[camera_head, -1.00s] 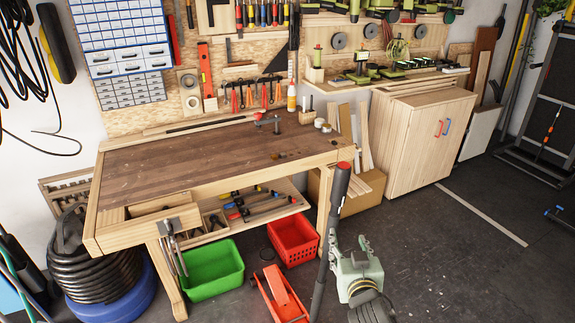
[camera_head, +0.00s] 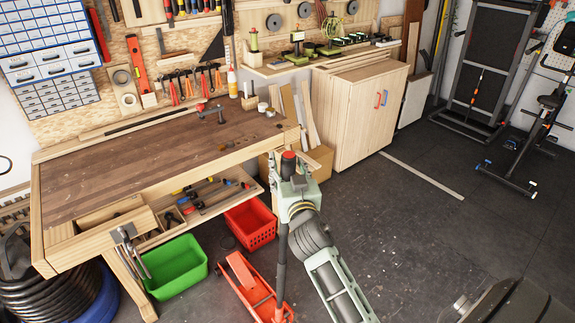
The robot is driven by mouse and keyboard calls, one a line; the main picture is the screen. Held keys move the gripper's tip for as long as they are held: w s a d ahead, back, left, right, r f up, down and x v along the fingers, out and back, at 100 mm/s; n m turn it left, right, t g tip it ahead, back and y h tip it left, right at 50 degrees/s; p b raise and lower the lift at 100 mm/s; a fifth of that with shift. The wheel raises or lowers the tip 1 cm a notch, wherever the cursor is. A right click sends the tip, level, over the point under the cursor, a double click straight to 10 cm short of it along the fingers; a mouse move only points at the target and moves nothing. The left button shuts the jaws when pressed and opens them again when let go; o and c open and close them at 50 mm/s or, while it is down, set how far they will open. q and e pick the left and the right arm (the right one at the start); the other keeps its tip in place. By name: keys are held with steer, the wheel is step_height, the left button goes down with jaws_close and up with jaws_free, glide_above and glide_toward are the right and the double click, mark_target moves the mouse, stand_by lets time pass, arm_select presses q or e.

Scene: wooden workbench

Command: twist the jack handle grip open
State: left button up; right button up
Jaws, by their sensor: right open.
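The red floor jack (camera_head: 246,281) stands on the dark floor in front of the bench. Its black handle (camera_head: 282,262) rises nearly upright to a dark grip with a red top (camera_head: 289,156). My right gripper (camera_head: 289,168) is at the upper end of the handle, open, with its fingers beside the grip below the red top. The gripper body hides part of the handle just below. I cannot tell whether the fingers touch the grip. My left gripper is not in view.
The wooden workbench (camera_head: 130,164) stands behind the jack, with a green bin (camera_head: 178,282) and a red crate (camera_head: 249,235) beneath. A wooden cabinet (camera_head: 345,115) stands farther back. The floor (camera_head: 410,220) to the right is mostly clear. Exercise equipment (camera_head: 530,125) stands at far right.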

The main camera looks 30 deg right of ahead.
steer(key=shift+c, duration=0.5)
steer(key=c, duration=1.1)
